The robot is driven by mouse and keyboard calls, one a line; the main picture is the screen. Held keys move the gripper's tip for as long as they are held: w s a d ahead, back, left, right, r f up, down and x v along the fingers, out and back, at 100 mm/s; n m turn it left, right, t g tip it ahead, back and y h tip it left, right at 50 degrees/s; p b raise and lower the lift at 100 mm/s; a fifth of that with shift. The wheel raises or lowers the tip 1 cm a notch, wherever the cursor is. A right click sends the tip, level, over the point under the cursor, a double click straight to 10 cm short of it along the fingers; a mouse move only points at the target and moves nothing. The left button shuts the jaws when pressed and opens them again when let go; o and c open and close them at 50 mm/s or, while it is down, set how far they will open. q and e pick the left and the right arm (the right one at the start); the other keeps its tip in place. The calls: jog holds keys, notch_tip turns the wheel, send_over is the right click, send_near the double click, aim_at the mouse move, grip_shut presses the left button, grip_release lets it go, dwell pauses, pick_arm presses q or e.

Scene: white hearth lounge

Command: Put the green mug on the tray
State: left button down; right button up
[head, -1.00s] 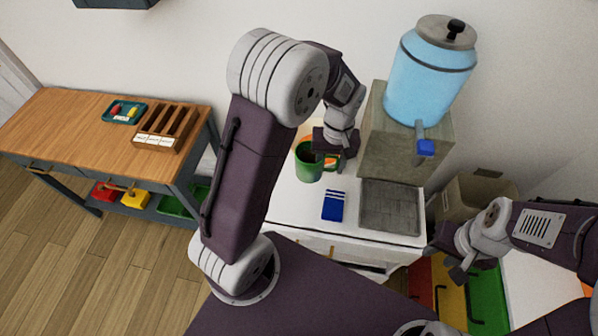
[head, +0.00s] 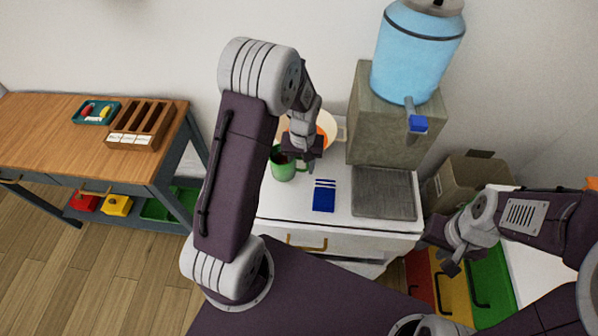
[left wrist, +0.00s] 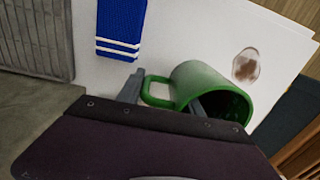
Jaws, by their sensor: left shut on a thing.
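The green mug (head: 283,170) is at the left part of the white counter, and it also shows in the left wrist view (left wrist: 205,88). My left gripper (head: 300,152) is shut on it on its handle side; in the left wrist view the fingers (left wrist: 165,98) are around the handle area. I cannot tell whether the mug touches the counter. A grey ribbed tray (head: 385,195) lies empty at the counter's right, below the dispenser tap, and its corner shows in the left wrist view (left wrist: 38,35). My right gripper (head: 445,250) looks open and empty, right of the counter.
A blue striped cloth (head: 324,196) lies between mug and tray. A blue dispenser (head: 418,50) stands on a grey block (head: 390,140). A cream dish (head: 328,125) with something orange is behind my left gripper. A brown stain (left wrist: 246,65) marks the counter.

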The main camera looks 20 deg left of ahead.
pick_arm(q)
jog(key=shift+a+f, duration=0.1)
jog(key=shift+a, duration=0.1)
notch_tip(320, 180, down, 4)
jog(key=shift+f, duration=0.1)
jog(key=shift+d, duration=0.1)
jog(key=c, duration=1.1)
grip_release()
jog(key=shift+o, duration=0.2)
